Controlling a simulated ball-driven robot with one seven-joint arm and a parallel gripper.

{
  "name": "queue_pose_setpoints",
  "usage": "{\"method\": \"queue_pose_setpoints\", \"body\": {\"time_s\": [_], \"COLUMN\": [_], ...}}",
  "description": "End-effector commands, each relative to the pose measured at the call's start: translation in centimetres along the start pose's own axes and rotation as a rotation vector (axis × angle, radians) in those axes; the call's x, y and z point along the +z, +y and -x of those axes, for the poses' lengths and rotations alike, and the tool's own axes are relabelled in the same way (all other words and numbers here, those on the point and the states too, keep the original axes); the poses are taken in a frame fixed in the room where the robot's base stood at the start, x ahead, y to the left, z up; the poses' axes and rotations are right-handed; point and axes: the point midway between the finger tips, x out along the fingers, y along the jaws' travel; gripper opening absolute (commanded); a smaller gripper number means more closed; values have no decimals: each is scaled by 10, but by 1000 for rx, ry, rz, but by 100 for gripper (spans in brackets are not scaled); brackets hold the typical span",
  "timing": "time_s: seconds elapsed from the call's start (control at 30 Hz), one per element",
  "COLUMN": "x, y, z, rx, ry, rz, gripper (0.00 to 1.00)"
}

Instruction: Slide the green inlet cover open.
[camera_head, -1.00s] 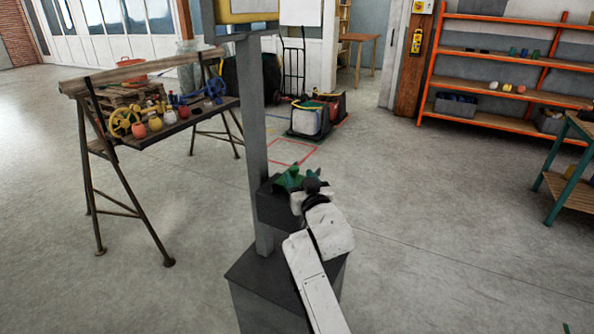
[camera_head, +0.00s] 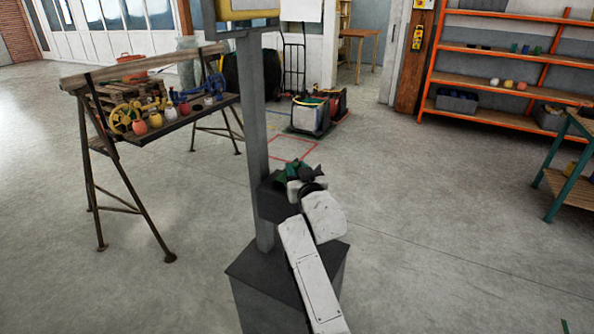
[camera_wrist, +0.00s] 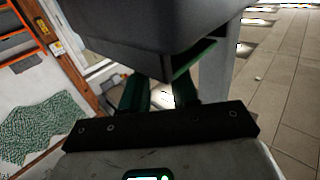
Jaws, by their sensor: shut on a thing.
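The green inlet cover (camera_wrist: 203,56) shows in the wrist view as a thin green edge under the dark inlet box (camera_wrist: 145,30). In the head view the dark box (camera_head: 274,205) is mounted on the grey post, with green parts at its top that I cannot clearly separate into cover and fingers. My gripper (camera_head: 298,176) is at the right side of the box's top. In the wrist view my gripper's two green fingers (camera_wrist: 160,92) reach up to the box, apart from each other and shut on the cover. Their tips and the grip point are hidden by the box.
The grey post (camera_head: 252,130) rises from a dark pedestal (camera_head: 262,285). A trestle bench (camera_head: 215,108) with floats and valve wheels stands to the left. Orange shelves (camera_head: 500,118) and a green-legged table (camera_head: 560,185) stand right. The floor right of the pedestal is clear.

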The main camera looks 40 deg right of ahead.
Motion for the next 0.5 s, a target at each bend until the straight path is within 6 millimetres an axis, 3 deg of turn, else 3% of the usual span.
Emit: {"method": "queue_pose_setpoints", "body": {"time_s": [0.2, 0.5], "x": [0, 0], "y": [0, 0], "z": [0, 0], "rx": [0, 0], "ry": [0, 0], "rz": [0, 0], "gripper": [0, 0]}}
